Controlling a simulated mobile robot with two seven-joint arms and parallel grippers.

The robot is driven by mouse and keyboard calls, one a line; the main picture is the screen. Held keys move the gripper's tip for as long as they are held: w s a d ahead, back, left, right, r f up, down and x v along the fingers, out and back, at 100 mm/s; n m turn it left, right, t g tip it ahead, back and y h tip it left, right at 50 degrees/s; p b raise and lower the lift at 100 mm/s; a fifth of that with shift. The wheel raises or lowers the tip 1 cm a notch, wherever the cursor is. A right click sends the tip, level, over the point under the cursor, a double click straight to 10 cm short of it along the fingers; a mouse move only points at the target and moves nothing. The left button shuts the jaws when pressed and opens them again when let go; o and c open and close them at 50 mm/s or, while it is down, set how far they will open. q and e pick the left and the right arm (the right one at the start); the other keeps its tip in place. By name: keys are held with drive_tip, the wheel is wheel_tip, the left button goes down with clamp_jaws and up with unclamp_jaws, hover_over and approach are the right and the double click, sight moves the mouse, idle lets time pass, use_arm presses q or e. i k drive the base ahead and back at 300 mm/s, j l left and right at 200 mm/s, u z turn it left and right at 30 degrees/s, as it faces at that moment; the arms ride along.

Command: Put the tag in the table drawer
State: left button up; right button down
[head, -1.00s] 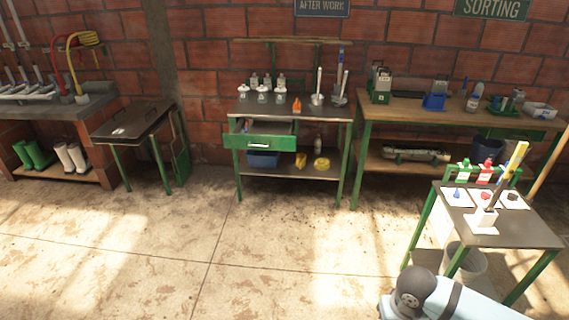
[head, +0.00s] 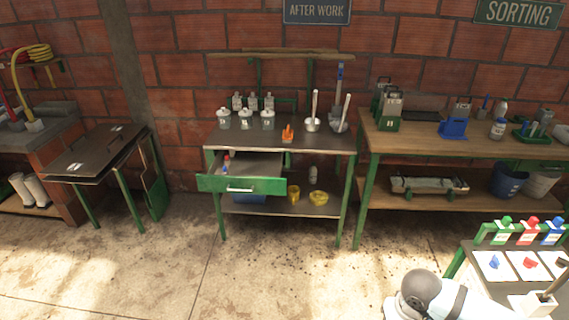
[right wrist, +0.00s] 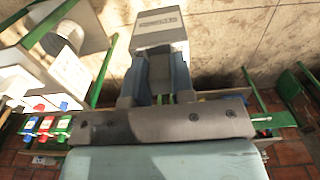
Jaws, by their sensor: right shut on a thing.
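In the right wrist view my right gripper (right wrist: 160,88) is shut on a flat pale grey piece (right wrist: 159,38) with a small label strip, seemingly the tag. It juts out past the fingers, over the floor. In the head view only part of my right arm shows at the bottom right, with its gripper out of frame. The table drawer (head: 242,186) has a green front with a pale handle and is pulled open under the middle table (head: 283,139). A small red and blue item (head: 226,164) shows at its left inside. My left gripper is not in view.
Bottles, an orange item (head: 287,133) and ladles stand on the middle table. A dark folding table (head: 95,152) stands at left. The floor before the drawer is clear.

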sight(260, 168)
drive_tip(key=i+u, duration=0.25)
drive_tip(key=i, duration=0.4)
drive_tip(key=i+l+u, duration=0.1)
drive_tip(key=i+u, duration=0.15)
drive_tip(key=i, duration=0.4)
drive_tip(key=i+j, duration=0.1)
drive_tip(key=i, duration=0.8)
drive_tip(key=i+j, duration=0.1)
drive_tip(key=i, duration=0.75)
